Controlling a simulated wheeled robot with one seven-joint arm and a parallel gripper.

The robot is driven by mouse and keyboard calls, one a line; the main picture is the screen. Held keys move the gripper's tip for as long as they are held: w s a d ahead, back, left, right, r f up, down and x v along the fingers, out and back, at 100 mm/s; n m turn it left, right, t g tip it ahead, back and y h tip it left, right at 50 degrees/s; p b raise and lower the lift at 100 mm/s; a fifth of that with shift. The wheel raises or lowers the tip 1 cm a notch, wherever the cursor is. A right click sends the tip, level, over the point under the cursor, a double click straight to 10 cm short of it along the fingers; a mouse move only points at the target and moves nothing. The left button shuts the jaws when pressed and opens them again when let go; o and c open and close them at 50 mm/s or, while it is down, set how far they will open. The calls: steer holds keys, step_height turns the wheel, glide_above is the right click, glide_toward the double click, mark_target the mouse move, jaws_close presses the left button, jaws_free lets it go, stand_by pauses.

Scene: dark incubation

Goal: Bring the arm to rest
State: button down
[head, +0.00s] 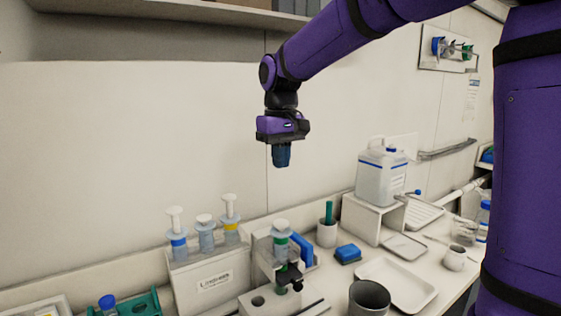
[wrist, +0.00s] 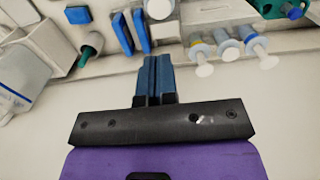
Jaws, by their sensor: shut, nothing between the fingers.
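My purple arm (head: 345,38) reaches in from the upper right in the head view. My gripper (head: 282,160) hangs from it, pointing down, high above the bench and in front of the bare wall. Its blue fingers are together with nothing between them. In the wrist view my gripper (wrist: 154,62) shows the two blue fingers side by side and closed. No object touches it in either view.
Below stand a white box (head: 205,285) holding several syringes, a microscope-like device (head: 285,275), a dark cup (head: 369,298), a white tray (head: 410,290) and a jug (head: 382,178) on a stand. A shelf (head: 180,14) juts out at upper left. The air around my gripper is clear.

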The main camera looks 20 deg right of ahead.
steer(key=s+d+f+m+t, duration=0.1)
steer(key=s+d+t, duration=0.1)
steer(key=s, duration=1.1)
steer(key=s+d+f+m+t, duration=0.1)
steer(key=s+d+t, duration=0.2)
steer(key=s, duration=1)
steer(key=shift+s+d+f, duration=0.15)
steer(key=shift+d+f, duration=0.1)
steer(key=shift+d, duration=0.75)
